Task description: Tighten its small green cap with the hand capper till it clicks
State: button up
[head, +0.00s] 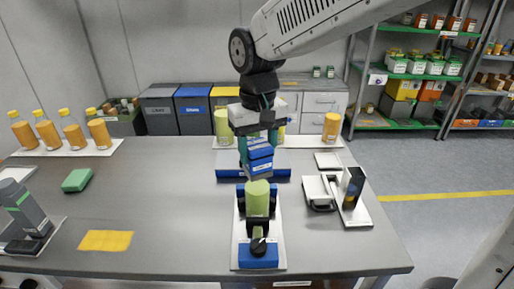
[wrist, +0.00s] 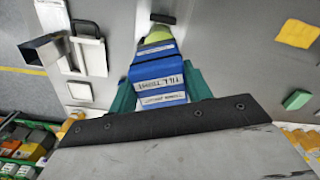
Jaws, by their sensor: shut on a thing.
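The capper also shows in the wrist view (wrist: 160,75) between the fingers, with white printed labels.
A yellow cloth (head: 106,240) and a green sponge (head: 77,181) lie left. A grey device (head: 24,209) stands at the left edge. A white tray with a dark box (head: 352,186) is on the right. Orange bottles (head: 74,131) line the back left. Table between is clear.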

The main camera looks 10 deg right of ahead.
jog(key=shift+f, duration=0.2)
dwell(0.5)
jog(key=m, duration=0.6)
jog(key=shift+m, duration=0.3)
jog(key=shift+r, duration=3)
jog(key=shift+a, duration=0.15)
